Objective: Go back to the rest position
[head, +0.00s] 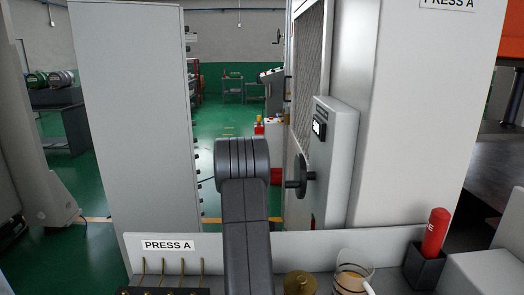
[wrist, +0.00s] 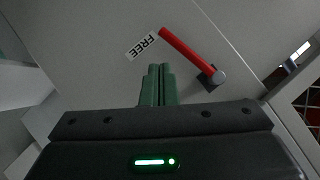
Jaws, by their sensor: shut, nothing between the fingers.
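My gripper (wrist: 160,70) shows in the wrist view as two green fingers, side by side and closed with nothing between them. The fingers point at a grey panel (wrist: 85,70). A label reading FREE (wrist: 142,44) is beside the lever's upper end. In the head view my dark arm rises in the middle, and my gripper is hidden.
A ledge marked PRESS A (head: 168,245) crosses the front. On it are a brass piece (head: 299,283), a cup (head: 352,281) and a red cylinder (head: 435,232) in a black holder (head: 424,266). A black handwheel (head: 298,175) and cabinet (head: 335,160) stand right of my arm. Green floor (head: 225,135) lies beyond.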

